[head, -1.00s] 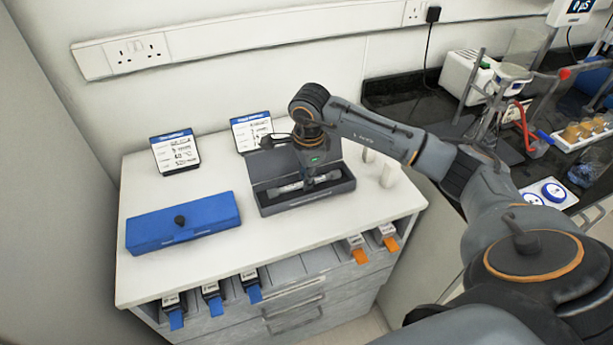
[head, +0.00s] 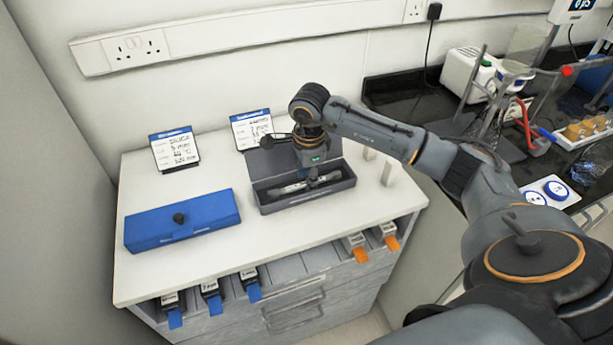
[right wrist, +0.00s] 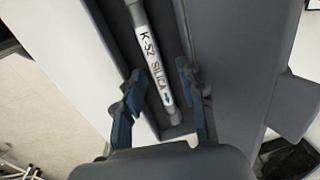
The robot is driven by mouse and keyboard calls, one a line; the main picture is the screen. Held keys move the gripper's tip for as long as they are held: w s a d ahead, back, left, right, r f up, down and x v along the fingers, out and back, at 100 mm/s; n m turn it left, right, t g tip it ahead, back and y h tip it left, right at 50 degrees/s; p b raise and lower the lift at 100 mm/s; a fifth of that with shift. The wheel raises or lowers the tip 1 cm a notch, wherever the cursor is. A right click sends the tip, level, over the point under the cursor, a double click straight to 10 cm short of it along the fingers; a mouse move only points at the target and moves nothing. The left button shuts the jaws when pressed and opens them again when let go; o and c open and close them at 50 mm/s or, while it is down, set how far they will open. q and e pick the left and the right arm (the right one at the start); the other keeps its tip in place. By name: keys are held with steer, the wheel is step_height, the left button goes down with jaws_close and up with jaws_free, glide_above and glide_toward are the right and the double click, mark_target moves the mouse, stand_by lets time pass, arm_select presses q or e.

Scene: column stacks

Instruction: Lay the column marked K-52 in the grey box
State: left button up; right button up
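The column marked K-52 SILICA (right wrist: 156,68) is a white-labelled tube with a small blue arrow. It lies lengthwise inside the open grey box, and it also shows in the head view (head: 292,188). The grey box (head: 306,201) stands on the white cabinet top with its lid raised at the back. My right gripper (right wrist: 160,108) is down at the box. Its two blue-tipped fingers are spread on either side of the column, with visible gaps to it. In the head view the wrist hides part of the box and lid. My left gripper is not in view.
A closed blue box (head: 182,222) with a black knob stands left of the grey box. Two label cards (head: 174,151) (head: 252,129) stand behind. White posts (head: 388,173) stand to the right. Columns with blue and orange tabs (head: 361,254) sit in slots below the front edge.

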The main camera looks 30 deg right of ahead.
steer(key=shift+r, duration=0.15)
step_height(320, 180, up, 12)
steer(key=s, duration=0.1)
steer(key=shift+a, duration=0.15)
steer(key=shift+s+f, duration=0.1)
steer(key=shift+f, duration=0.1)
